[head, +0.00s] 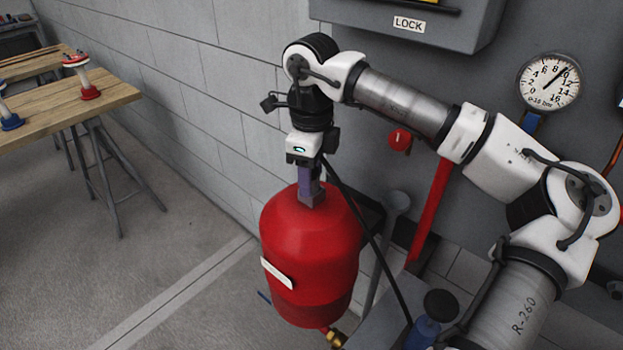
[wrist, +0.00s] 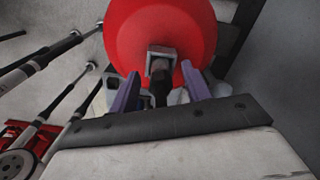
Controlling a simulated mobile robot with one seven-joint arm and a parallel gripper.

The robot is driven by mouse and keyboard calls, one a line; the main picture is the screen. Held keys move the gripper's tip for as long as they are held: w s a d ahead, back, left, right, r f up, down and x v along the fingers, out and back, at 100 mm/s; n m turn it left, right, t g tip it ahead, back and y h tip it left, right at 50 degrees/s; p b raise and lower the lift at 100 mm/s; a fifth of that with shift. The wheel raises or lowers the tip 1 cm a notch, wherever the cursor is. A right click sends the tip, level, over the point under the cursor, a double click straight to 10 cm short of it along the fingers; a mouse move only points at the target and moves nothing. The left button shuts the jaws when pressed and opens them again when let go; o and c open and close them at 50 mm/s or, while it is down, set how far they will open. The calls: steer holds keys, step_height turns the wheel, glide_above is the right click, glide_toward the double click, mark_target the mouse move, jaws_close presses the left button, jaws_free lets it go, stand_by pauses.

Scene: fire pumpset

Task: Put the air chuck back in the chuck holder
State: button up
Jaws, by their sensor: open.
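My gripper (head: 310,182) points down at the top of a red tank (head: 310,250), its purple fingers close above or beside a small grey block there. In the wrist view my gripper (wrist: 161,72) has its two purple fingers apart. Between them are a grey square-framed piece (wrist: 162,53), which looks like the chuck holder, and a dark piece (wrist: 160,92), which may be the air chuck. I cannot tell whether the dark piece sits inside the frame or in front of it. Neither finger clearly touches it. The red tank (wrist: 160,25) fills the view behind.
A thin black hose or cable (head: 365,225) runs from near my gripper down to the right. A grey wall panel with a gauge (head: 548,82) and a red pipe (head: 431,212) stand behind. A wooden table (head: 110,97) is at left; the floor between is clear.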

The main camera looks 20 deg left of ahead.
steer(key=shift+c, duration=0.3)
jaws_close()
steer(key=shift+r, duration=0.1)
step_height(320, 180, up, 20)
steer(key=b, duration=0.1)
stand_by(0.3)
